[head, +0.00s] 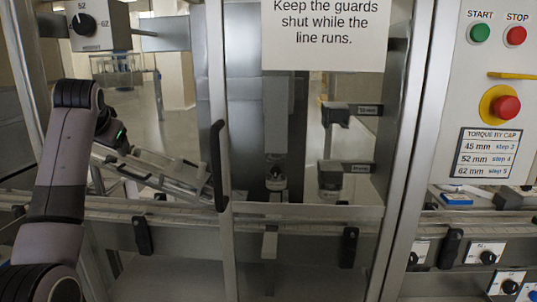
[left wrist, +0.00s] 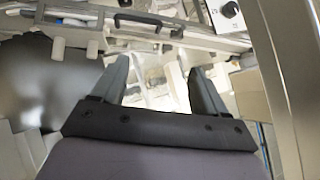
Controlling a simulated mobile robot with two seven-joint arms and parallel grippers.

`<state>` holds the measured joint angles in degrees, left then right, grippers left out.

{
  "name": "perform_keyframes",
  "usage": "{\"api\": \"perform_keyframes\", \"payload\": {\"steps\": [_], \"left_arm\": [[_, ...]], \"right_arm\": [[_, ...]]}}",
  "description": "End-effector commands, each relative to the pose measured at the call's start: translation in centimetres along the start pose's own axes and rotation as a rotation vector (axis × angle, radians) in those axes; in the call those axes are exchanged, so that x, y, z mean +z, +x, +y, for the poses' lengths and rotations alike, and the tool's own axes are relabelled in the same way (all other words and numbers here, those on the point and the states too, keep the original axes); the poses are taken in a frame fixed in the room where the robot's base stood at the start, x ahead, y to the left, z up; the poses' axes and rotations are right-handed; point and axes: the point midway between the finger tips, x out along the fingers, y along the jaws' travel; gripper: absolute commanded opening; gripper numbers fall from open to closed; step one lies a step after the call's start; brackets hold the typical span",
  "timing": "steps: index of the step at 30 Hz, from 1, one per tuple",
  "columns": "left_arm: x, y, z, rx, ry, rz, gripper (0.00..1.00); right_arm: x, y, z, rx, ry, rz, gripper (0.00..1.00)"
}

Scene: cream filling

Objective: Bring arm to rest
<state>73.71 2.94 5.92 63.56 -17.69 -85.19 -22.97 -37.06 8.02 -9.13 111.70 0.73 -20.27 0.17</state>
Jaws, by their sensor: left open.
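My left arm (head: 62,165) comes in from the left in the head view, bent at the elbow, with a small green light near its wrist. My left gripper shows clearly in the left wrist view (left wrist: 159,66), where its two dark fingers stand apart with nothing seen between them. In the head view I cannot make out its fingers clearly. My right arm and gripper are in neither view.
A guard frame with a black handle (head: 218,165) stands right of my arm; the handle also shows in the left wrist view (left wrist: 150,22). A dial box (head: 98,24) is upper left. A control panel (head: 497,60) with buttons is at right. A conveyor rail (head: 300,211) runs across.

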Motion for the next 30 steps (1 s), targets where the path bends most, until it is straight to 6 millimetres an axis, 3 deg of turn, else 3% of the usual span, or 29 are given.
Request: {"api": "perform_keyframes", "payload": {"steps": [1, 6, 15, 23, 30], "left_arm": [[1.9, 2.0, 1.3, -0.002, 0.007, -0.003, 0.74], [7.2, 6.7, 5.1, -0.003, 0.023, 0.016, 0.74], [18.0, 11.7, 12.5, 0.035, 0.046, 0.058, 0.74], [28.1, 12.5, 18.9, 0.107, 0.05, 0.096, 0.74], [37.3, 10.2, 24.4, 0.203, 0.023, 0.126, 0.74]], "right_arm": [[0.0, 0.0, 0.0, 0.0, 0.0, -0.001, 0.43], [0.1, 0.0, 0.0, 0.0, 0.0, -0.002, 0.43], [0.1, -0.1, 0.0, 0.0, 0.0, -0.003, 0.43], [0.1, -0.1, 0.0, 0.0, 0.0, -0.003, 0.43], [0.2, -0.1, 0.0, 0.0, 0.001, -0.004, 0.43]]}}
